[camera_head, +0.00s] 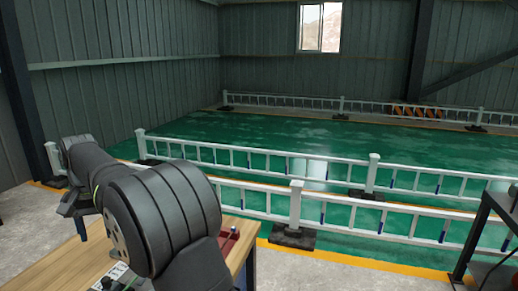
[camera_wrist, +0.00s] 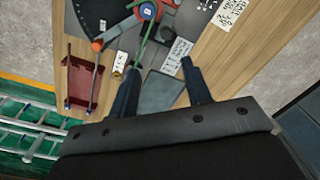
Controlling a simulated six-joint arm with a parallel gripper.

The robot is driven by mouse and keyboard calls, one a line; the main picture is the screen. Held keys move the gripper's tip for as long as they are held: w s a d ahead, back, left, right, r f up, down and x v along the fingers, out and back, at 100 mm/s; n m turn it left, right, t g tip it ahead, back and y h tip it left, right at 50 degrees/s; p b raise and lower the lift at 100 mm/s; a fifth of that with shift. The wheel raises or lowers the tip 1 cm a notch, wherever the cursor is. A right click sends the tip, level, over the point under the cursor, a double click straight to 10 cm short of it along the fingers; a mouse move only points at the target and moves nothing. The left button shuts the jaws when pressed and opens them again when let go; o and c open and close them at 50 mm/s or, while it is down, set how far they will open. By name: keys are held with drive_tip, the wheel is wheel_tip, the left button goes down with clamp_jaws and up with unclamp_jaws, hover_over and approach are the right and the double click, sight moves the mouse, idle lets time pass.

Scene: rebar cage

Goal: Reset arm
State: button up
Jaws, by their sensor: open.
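My gripper (camera_wrist: 160,68) shows in the wrist view with its two fingers apart above the wooden table (camera_wrist: 210,55). Nothing shows held between the fingers. A green rod (camera_wrist: 143,45) runs up from near the left fingertip to a round blue and red piece (camera_wrist: 148,12); I cannot tell whether the finger touches the rod. In the head view my black arm is bent over the left end of the table (camera_head: 85,262), and the fingers cannot be made out there.
A dark red tray (camera_wrist: 80,82) with thin rods lies left of my gripper. A dark grey flat piece (camera_wrist: 160,90) and white labels lie on the table. White railings (camera_head: 335,166) and a green floor (camera_head: 290,135) lie beyond. A dark metal frame (camera_head: 485,230) stands at right.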

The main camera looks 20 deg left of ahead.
drive_tip(key=w+d+f+m+g+y, duration=0.2)
drive_tip(key=w+d+m+y, duration=0.15)
drive_tip(key=d+m, duration=0.35)
drive_tip(key=shift+m, duration=0.3)
drive_tip(key=shift+s+a+r+x, duration=0.1)
drive_tip(key=shift+a+x, duration=0.1)
drive_tip(key=shift+x, duration=0.7)
drive_tip(key=shift+s+a+r+x, duration=0.1)
drive_tip(key=shift+a+x, duration=0.1)
drive_tip(key=shift+x, duration=0.65)
drive_tip(key=shift+a+r+x, duration=0.1)
drive_tip(key=shift+a+x, duration=0.05)
drive_tip(key=shift+x, duration=0.75)
drive_tip(key=shift+o, duration=0.8)
drive_tip(key=o, duration=0.7)
drive_tip(key=r, duration=0.2)
drive_tip(key=w+r, duration=0.1)
drive_tip(key=r, duration=0.1)
drive_tip(key=shift+d, duration=0.15)
drive_tip(key=o, duration=0.3)
drive_tip(key=shift+r, duration=0.3)
drive_tip(key=shift+o, duration=0.2)
drive_tip(key=x, duration=1)
